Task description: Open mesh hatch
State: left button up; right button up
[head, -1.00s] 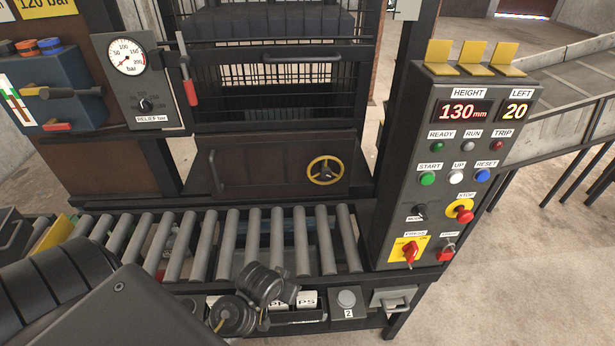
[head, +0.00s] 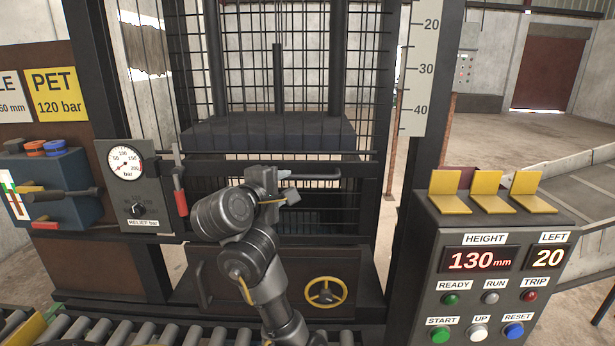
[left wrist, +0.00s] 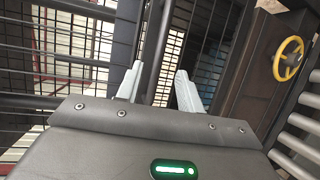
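The black mesh hatch (head: 365,90) fronts the press in the head view and looks shut. A dark bar handle (head: 322,176) runs across its lower rail. My left gripper (head: 290,186) is raised in front of this rail, at the left end of the handle. In the left wrist view its two pale fingers (left wrist: 158,88) are spread apart, with a dark bar and mesh beyond them. I cannot tell whether the bar lies between the fingers or behind them. My left arm hides part of the lower mesh. My right gripper is not in view.
A red-gripped lever (head: 181,203) stands beside the pressure gauge (head: 126,161) left of the mesh. A brown panel with a yellow handwheel (head: 326,292) is below. The control box (head: 490,262) stands at the right, the roller conveyor (head: 100,333) along the bottom.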

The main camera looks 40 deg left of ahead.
aim_at(301, 178)
pick_arm(q)
jog(key=x, duration=1.1)
grip_shut()
